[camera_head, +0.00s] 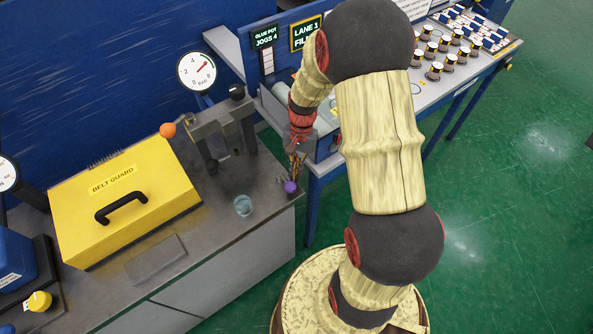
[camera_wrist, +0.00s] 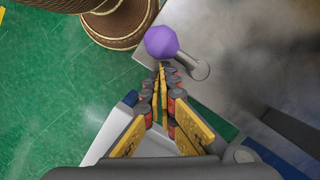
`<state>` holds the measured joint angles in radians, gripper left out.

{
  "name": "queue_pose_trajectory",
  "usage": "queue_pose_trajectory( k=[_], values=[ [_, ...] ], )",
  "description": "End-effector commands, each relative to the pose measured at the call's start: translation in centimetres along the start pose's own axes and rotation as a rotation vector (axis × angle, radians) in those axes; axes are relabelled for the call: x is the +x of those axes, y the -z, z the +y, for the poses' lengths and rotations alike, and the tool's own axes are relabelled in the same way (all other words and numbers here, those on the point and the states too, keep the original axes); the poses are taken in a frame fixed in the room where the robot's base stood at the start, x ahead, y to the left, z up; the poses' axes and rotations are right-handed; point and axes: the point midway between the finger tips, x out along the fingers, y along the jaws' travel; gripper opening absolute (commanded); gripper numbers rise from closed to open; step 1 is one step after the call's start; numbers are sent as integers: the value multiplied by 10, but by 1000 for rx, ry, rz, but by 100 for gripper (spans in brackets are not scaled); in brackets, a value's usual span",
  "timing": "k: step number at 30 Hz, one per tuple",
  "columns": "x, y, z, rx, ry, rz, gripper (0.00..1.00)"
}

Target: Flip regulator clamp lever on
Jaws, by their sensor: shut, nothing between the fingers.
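A lever with a purple ball knob (camera_head: 290,187) sits at the right front corner of the grey bench. In the wrist view its purple knob (camera_wrist: 161,41) joins a short grey arm that ends at a round pivot (camera_wrist: 200,70). My gripper (camera_head: 295,166) is shut and empty, just above the purple knob. In the wrist view my gripper's fingertips (camera_wrist: 162,67) meet close to the knob; I cannot tell whether they touch it. An orange ball knob (camera_head: 168,130) shows beside a grey clamp-like frame (camera_head: 222,128). No label shows which lever is the regulator clamp lever.
A yellow belt guard (camera_head: 120,205) with a black handle covers the bench's left part. A small bluish cup (camera_head: 243,205) stands near the front edge. A pressure gauge (camera_head: 197,71) is behind. Green floor lies open.

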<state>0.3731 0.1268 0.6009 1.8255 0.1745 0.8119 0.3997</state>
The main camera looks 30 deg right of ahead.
Motion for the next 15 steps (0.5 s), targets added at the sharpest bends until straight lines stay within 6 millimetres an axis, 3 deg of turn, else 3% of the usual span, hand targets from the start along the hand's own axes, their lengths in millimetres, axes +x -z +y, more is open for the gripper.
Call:
queue_pose_trajectory(
  k=[15],
  values=[
    [0, -4, 1, 60, 14, -1, 0]
  ],
)
